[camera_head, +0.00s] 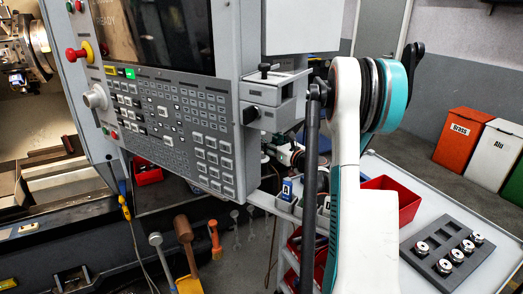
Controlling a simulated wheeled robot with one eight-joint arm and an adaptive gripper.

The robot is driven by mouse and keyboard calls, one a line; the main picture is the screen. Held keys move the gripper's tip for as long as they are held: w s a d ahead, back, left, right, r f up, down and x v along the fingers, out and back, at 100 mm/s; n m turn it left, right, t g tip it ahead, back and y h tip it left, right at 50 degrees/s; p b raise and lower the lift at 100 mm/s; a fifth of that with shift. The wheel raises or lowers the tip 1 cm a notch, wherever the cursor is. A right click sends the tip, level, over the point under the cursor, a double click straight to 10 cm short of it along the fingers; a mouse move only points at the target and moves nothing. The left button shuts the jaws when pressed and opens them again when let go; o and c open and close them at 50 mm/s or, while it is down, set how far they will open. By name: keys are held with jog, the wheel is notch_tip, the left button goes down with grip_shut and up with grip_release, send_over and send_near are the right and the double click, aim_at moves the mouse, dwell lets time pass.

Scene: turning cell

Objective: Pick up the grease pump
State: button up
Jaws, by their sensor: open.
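I cannot make out a grease pump for certain in the head view. My white arm with its teal joint fills the middle right and hides part of the cart (440,205) behind it. Some small dark and metallic parts show between the control panel and my arm, too small and covered to name. My gripper cannot be made out in this view.
A machine control panel (175,125) stands close on the left. On the cart are a red bin (405,200) and a dark tray (418,262) with several round metal parts. Mallets hang at lower left. Orange (462,138), white (493,155) and green bins stand at right.

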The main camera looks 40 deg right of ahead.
jog(key=w, duration=0.1)
jog(key=w+b, duration=0.1)
jog(key=w, duration=0.1)
jog(key=w+f, duration=0.1)
jog(key=w, duration=0.1)
jog(key=shift+d, duration=0.35)
jog(key=shift+w+r+b, duration=0.15)
jog(key=shift+w+b, duration=0.15)
jog(key=shift+w, duration=0.1)
jog(key=shift+d, duration=0.1)
jog(key=shift+c, duration=0.6)
jog(key=c, duration=1.2)
